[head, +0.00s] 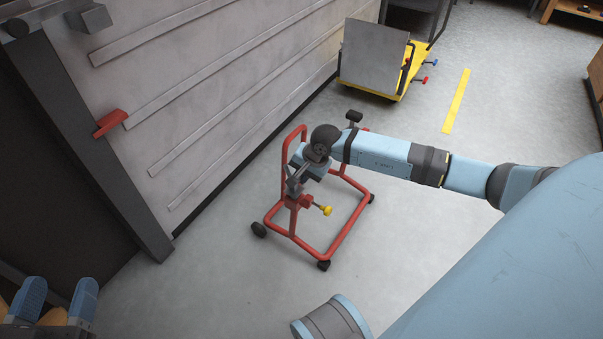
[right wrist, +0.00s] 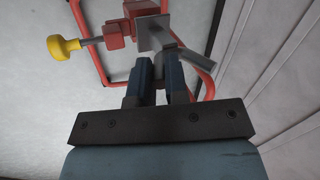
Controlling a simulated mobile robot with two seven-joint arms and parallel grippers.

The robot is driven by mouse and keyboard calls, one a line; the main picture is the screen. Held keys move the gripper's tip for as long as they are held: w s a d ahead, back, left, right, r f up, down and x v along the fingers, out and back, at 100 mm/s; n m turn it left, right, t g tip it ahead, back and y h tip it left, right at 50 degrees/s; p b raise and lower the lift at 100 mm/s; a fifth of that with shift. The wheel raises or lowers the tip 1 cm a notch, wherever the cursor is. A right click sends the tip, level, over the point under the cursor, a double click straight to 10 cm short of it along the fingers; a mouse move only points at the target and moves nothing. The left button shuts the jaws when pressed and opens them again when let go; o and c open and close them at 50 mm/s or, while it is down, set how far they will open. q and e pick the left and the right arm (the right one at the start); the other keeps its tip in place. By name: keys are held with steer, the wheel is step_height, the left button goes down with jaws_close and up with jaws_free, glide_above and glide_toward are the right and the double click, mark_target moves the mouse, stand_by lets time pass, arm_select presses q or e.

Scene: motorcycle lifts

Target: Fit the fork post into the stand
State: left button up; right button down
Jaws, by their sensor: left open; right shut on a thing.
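The stand (head: 345,239) is a red tubular frame on small black wheels on the floor in the middle of the head view. It has a red socket block (head: 298,201) with a yellow knob (head: 326,210); both also show in the right wrist view. My right gripper (right wrist: 157,72) is shut on the grey fork post (right wrist: 192,63), which has a flat plate and an angled bar. In the head view the post (head: 293,186) is at the socket block; I cannot tell whether its end is inside. My left gripper (head: 57,296) is open at the lower left, away from the stand.
A yellow cart (head: 370,88) carrying a grey panel stands behind the stand. The floor to the right and front is clear.

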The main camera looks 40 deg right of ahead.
arm_select(q)
steer(key=shift+w+r, duration=0.1)
steer(key=shift+r, duration=0.1)
arm_select(e)
steer(key=shift+f, duration=0.5)
arm_select(q)
steer(key=shift+f, duration=0.25)
arm_select(e)
steer(key=shift+f, duration=0.6)
arm_select(q)
steer(key=shift+r, duration=0.25)
arm_select(e)
steer(key=c, duration=1.1)
jaws_free()
steer(key=shift+o, duration=0.2)
arm_select(q)
steer(key=n+p, duration=0.1)
steer(key=p, duration=0.1)
steer(key=s+d+n+g+p, duration=0.1)
steer(key=p, duration=0.1)
steer(key=s+n+g+p, duration=0.1)
steer(key=shift+s+d+f+y+p, duration=0.25)
steer(key=shift+d+f+y+p, duration=0.05)
steer(key=shift+p, duration=0.1)
arm_select(e)
steer(key=v, duration=1.3)
steer(key=shift+r, duration=0.4)
